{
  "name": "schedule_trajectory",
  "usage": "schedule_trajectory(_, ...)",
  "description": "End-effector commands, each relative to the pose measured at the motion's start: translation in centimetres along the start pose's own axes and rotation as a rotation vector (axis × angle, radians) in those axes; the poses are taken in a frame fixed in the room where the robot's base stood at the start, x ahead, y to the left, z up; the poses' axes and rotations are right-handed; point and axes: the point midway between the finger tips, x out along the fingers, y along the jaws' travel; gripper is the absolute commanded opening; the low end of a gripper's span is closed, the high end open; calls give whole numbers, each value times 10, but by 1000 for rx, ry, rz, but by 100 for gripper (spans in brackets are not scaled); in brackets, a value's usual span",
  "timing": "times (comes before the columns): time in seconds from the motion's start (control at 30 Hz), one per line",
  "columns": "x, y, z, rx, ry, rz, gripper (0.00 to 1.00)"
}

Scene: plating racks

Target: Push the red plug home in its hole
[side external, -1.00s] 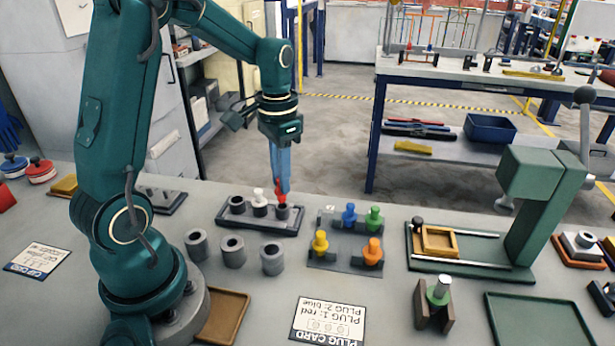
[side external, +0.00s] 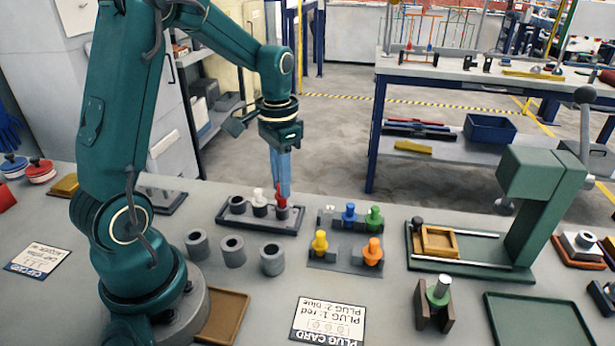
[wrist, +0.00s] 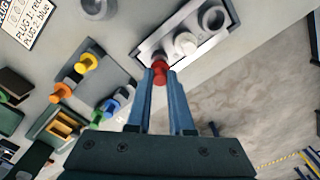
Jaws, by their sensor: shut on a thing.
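The red plug (side external: 281,201) is upright at the right-end hole of the dark rack (side external: 262,226). My gripper (side external: 282,190) is shut on it from above, its blue fingers on either side. The plug's lower end meets the grey socket at that hole; how deep it sits is hard to tell. In the wrist view the red plug (wrist: 159,74) shows between the tips of my gripper (wrist: 161,80), and its hole is hidden behind it. A white plug (side external: 259,196) stands in the middle hole. The left-end hole (side external: 237,204) is empty.
A second holder (side external: 340,262) to the right carries blue, green, yellow and orange plugs. Several loose grey sockets (side external: 233,251) stand in front of the rack. A plug card (side external: 328,320) lies nearer the front. A green press (side external: 535,200) stands farther right.

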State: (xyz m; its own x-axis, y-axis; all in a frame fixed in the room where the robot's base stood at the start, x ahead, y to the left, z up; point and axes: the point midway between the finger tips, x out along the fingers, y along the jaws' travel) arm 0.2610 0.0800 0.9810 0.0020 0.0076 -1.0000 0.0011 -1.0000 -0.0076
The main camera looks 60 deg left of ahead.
Motion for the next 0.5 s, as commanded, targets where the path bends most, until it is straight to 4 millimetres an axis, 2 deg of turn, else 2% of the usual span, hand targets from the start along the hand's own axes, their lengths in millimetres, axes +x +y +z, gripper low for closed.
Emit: schedule_trajectory(0.5,13,0,0,0,-1,1,0)
